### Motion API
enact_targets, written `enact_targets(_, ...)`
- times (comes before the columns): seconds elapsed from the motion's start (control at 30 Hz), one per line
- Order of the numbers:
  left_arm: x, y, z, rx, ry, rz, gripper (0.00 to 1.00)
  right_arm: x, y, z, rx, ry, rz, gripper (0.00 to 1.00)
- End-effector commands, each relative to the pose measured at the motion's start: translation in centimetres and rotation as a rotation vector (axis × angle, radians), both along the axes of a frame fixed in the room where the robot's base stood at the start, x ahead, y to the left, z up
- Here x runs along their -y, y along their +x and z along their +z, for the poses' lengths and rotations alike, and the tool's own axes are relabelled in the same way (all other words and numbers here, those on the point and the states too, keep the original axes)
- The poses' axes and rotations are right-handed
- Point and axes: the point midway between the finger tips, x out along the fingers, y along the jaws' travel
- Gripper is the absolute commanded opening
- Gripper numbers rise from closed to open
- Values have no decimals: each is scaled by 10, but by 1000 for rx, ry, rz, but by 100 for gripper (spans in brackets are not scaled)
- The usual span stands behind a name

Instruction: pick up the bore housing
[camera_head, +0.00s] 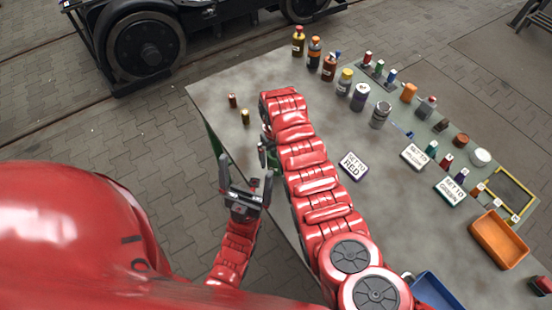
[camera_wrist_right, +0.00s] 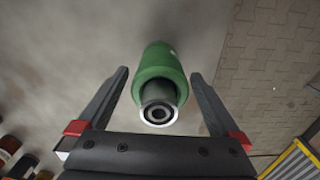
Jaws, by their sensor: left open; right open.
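The bore housing (camera_wrist_right: 160,80) appears to be the green cylinder with a hollow metal end in the right wrist view. It lies between the two fingers of my right gripper (camera_wrist_right: 159,74), which is open, with a gap visible on each side. In the head view I cannot make out the housing; my right arm seems to cover it. Only dark bits of the right gripper show beside that arm. My left gripper (camera_head: 245,176) is open and empty, beyond the table's left edge.
The grey table (camera_head: 235,95) holds bottles and cans at the back and right. Two small bottles (camera_head: 245,116) stand left of my right arm.

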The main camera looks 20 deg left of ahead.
Motion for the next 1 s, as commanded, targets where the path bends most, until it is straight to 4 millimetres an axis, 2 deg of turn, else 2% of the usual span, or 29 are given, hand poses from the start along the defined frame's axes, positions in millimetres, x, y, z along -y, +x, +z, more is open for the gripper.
enact_targets(0.27,0,0,3,-1,0,0,100,1,0,-17,-1,-2,-1,100)
enact_targets(0.57,0,0,3,-1,0,0,100,0,0,-19,0,0,0,98)
enact_targets(1.0,0,0,3,-1,0,0,100,0,0,-18,1,1,0,19)
